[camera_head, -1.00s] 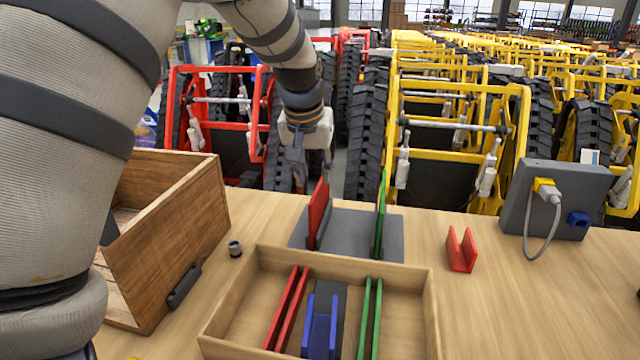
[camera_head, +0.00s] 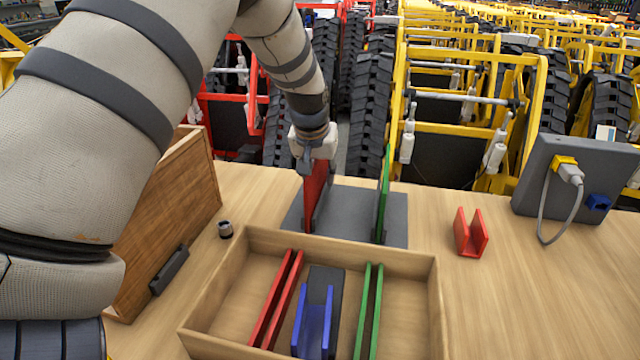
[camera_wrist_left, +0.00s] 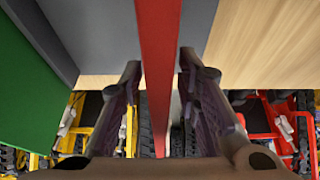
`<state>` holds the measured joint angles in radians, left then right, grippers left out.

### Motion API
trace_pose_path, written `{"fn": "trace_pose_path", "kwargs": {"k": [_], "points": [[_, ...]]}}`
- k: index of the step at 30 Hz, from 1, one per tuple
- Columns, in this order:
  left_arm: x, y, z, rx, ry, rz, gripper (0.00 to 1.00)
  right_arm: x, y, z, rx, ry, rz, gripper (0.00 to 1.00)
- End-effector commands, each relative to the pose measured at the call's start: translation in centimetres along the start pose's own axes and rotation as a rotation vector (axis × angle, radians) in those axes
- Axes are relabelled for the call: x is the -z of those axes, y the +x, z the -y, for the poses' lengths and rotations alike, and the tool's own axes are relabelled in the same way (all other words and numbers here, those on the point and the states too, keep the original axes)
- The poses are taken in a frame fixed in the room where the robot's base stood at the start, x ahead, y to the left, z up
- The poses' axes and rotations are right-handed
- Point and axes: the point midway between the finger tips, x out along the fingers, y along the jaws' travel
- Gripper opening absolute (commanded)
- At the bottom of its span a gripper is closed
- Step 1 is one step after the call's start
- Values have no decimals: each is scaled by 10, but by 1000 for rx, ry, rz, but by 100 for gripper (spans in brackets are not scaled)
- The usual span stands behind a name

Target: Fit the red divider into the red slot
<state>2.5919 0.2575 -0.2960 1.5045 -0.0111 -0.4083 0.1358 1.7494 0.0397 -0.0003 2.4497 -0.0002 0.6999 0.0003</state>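The red divider (camera_head: 315,196) stands upright in the dark grey rack (camera_head: 348,214) behind the wooden tray. In the left wrist view, the divider (camera_wrist_left: 158,50) runs between the two fingers of my left gripper (camera_wrist_left: 157,66). The fingers are apart, with a gap showing beside the divider, so the gripper is open around it. In the head view, my left gripper (camera_head: 314,166) is at the divider's upper edge. The red slot (camera_head: 276,300) is a pair of red rails inside the tray (camera_head: 440,290). My right gripper is not in view.
A green divider (camera_head: 383,200) stands in the same rack. Blue (camera_head: 315,320) and green slots (camera_head: 369,310) share the tray.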

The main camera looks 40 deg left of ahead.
Motion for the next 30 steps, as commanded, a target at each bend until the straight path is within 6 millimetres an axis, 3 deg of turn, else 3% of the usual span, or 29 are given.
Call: {"fn": "trace_pose_path", "kwargs": {"k": [5, 9, 23, 26, 30], "points": [[1, 0, 0, -2, 1, -3, 30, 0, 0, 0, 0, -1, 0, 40], [1, 0, 0, -2, 1, -3, 1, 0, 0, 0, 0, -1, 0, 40], [3, -4, -1, -1, 1, -4, 0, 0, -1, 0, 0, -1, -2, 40], [9, -18, -1, -2, 1, -8, 0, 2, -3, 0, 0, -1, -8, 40], [11, -53, -7, -6, 3, -12, 0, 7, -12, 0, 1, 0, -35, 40]]}}
